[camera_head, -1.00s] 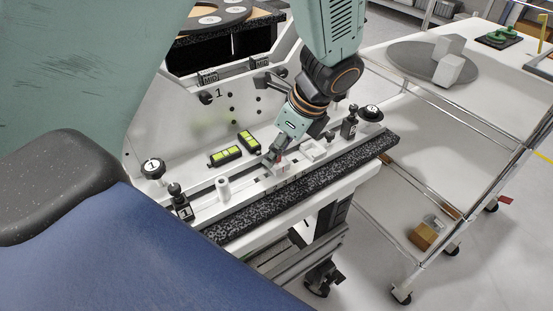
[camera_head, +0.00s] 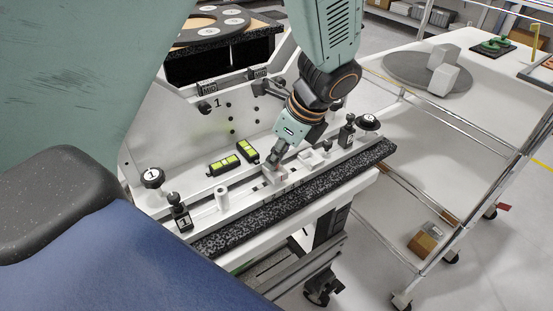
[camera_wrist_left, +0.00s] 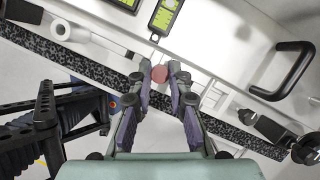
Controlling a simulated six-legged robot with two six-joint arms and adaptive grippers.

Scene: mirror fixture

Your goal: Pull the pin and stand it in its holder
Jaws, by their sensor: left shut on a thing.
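My left gripper (camera_head: 273,162) reaches down over the white rail of the fixture. In the left wrist view its two fingers (camera_wrist_left: 160,80) are shut on a round, reddish pin head (camera_wrist_left: 159,74). The fingers hide the pin head in the head view. A small white block (camera_head: 275,178) sits on the rail just below the fingertips; I cannot tell how far the pin sits in it. A white upright tube (camera_head: 221,197), possibly the holder, stands on the rail to the left, apart from the gripper. It also shows in the left wrist view (camera_wrist_left: 69,31). My right gripper is not in view.
Two black-framed levels with yellow-green windows (camera_head: 224,162) lie behind the rail. Black clamps (camera_head: 180,212) (camera_head: 346,132) stand near both rail ends. A speckled black strip (camera_head: 300,197) runs along the front. A white trolley (camera_head: 450,110) stands at right.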

